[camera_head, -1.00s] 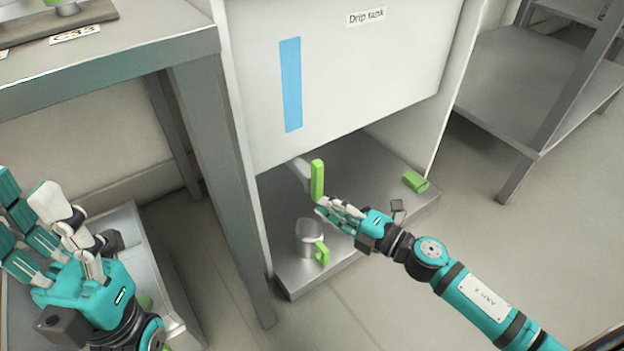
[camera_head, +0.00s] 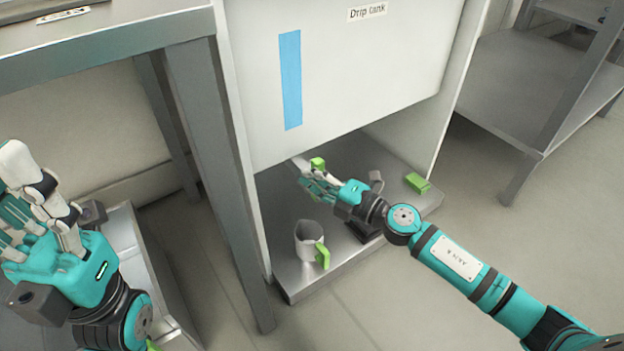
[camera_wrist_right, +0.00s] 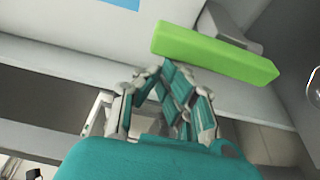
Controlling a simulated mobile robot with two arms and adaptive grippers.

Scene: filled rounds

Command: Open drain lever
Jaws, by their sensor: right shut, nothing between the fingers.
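The drain lever has a green handle (camera_head: 318,163) on a grey stem (camera_head: 299,166) under the front panel of the drip tank (camera_head: 350,75). In the head view only its top end shows above my right fingers. In the right wrist view the green bar (camera_wrist_right: 215,52) lies across the picture just beyond the fingertips. My right gripper (camera_head: 312,184) is shut and empty beside the handle; I cannot tell whether it touches. It also shows in the wrist view (camera_wrist_right: 180,85). My left gripper (camera_head: 35,185) is open and empty at the far left, away from the lever.
A metal jug (camera_head: 308,240) with a green handle stands on the grey base shelf (camera_head: 290,275) below the lever. A green block (camera_head: 417,183) lies at the shelf's right. A grey table leg (camera_head: 215,170) stands to the left.

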